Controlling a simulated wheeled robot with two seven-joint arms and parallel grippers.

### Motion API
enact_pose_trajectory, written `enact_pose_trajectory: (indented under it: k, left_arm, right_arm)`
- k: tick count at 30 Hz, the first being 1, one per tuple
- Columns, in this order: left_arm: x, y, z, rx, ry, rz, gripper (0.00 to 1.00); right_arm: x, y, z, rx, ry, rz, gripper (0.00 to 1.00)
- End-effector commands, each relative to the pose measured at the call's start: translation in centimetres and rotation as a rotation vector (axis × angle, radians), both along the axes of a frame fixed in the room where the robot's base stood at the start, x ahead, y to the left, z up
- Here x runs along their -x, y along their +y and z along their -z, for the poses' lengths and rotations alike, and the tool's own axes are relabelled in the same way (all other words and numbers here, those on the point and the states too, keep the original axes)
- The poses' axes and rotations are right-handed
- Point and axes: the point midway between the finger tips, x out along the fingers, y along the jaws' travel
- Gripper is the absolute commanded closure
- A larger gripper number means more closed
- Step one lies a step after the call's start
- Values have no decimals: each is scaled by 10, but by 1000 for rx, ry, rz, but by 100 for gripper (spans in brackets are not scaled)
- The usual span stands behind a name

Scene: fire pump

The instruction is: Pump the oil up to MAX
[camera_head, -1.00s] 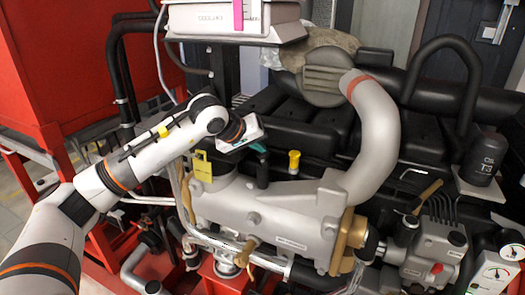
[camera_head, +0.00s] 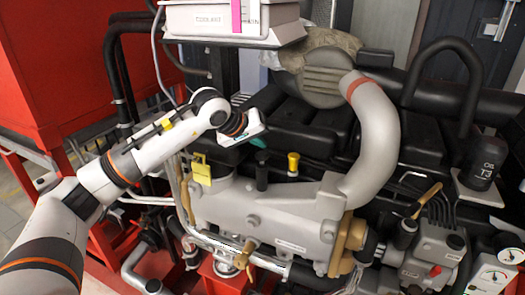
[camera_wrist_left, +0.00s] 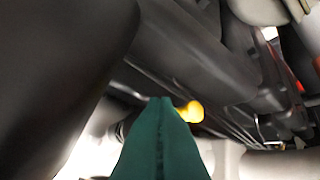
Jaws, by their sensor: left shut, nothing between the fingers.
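A dark cylinder marked OIL T3 (camera_head: 485,160) stands at the right of the engine. A lever with a tan handle (camera_head: 427,198) rises from the grey pump body (camera_head: 430,250) at lower right. A yellow-topped knob (camera_head: 293,163) and a black one (camera_head: 262,177) stand on the grey manifold (camera_head: 285,208). My left gripper (camera_head: 262,143) is shut and empty, above and left of the yellow knob, apart from it. In the left wrist view its green fingers (camera_wrist_left: 160,135) are together, with the yellow knob (camera_wrist_left: 192,111) just beyond. No MAX mark is readable. My right gripper is out of view.
A white coolant tank (camera_head: 225,18) with a pink strip hangs above. A thick grey pipe (camera_head: 380,135) curves down right of the knobs. A yellow tag (camera_head: 201,171) hangs at the left. Gauges (camera_head: 510,253) sit at lower right. Black engine covers (camera_head: 300,125) lie behind the gripper.

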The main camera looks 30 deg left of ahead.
Motion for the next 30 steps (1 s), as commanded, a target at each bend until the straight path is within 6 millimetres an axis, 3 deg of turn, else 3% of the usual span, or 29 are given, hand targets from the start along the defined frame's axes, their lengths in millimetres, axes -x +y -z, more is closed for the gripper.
enact_pose_trajectory:
  k: [3,9,30]
  left_arm:
    - [0,0,-18,-1,-2,0,100]
    - [0,0,-35,0,-3,1,100]
    - [1,0,-36,0,-3,1,100]
  right_arm:
    - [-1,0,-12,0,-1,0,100]
    - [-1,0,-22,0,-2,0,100]
    - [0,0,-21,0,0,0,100]
